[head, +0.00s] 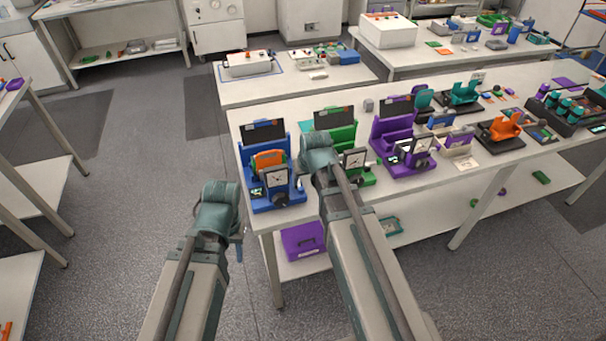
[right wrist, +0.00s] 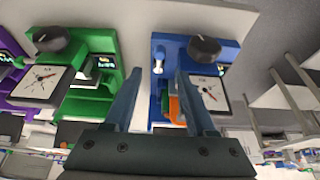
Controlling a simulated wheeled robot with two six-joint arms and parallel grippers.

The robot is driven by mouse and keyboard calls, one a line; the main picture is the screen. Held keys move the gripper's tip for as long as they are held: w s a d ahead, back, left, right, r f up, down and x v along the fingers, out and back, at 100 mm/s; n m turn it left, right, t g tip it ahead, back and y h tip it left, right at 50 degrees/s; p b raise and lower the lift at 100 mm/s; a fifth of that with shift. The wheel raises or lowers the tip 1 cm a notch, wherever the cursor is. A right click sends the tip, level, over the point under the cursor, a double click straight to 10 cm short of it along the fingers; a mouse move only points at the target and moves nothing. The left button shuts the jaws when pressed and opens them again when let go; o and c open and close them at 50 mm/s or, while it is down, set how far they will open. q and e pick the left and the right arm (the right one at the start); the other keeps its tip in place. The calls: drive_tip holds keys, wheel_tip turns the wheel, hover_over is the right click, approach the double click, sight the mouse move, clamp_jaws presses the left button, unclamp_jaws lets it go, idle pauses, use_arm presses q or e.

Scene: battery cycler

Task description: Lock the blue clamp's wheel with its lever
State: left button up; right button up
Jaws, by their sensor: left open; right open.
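The blue clamp (head: 272,203) stands at the near left corner of the long table, with an orange piece (head: 268,160) in it and a square dial on its front. In the right wrist view the blue clamp (right wrist: 228,50) has a dark round wheel (right wrist: 204,47). A small pale lever (right wrist: 158,60) sits beside the wheel. My right gripper (right wrist: 160,76) is open and empty, its fingers spread in front of the blue clamp, the lever showing between the fingertips. In the head view its fingers are largely hidden. My left gripper (head: 238,242) is open, low and left of the table.
A purple case (head: 303,240) lies on the shelf below. The floor left of the table is clear.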

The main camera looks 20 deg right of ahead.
use_arm(q)
wheel_tip(320, 180, up, 5)
drive_tip(key=p, duration=0.3)
drive_tip(key=shift+p, duration=0.35)
use_arm(e)
drive_tip(key=v, duration=0.5)
drive_tip(key=shift+r, duration=0.15)
use_arm(q)
drive_tip(key=shift+f, duration=0.15)
use_arm(e)
drive_tip(key=shift+s, duration=0.1)
use_arm(q)
wheel_tip(320, 180, down, 8)
drive_tip(key=b, duration=0.7)
drive_tip(key=shift+r+b, duration=0.2)
drive_tip(key=shift+b, duration=0.2)
use_arm(e)
drive_tip(key=s+a+f+n+g, duration=0.1)
drive_tip(key=s+a+f+g, duration=0.1)
drive_tip(key=s+a+f, duration=0.2)
drive_tip(key=s+a+f+n+g+h, duration=0.1)
drive_tip(key=s+a+f+n+g, duration=0.1)
drive_tip(key=s+a+f, duration=0.3)
drive_tip(key=s+a, duration=0.3)
drive_tip(key=s, duration=0.4)
drive_tip(key=shift+s+a+f+n+g, duration=0.2)
drive_tip(key=shift+a+n+g, duration=0.1)
drive_tip(key=shift+g, duration=0.1)
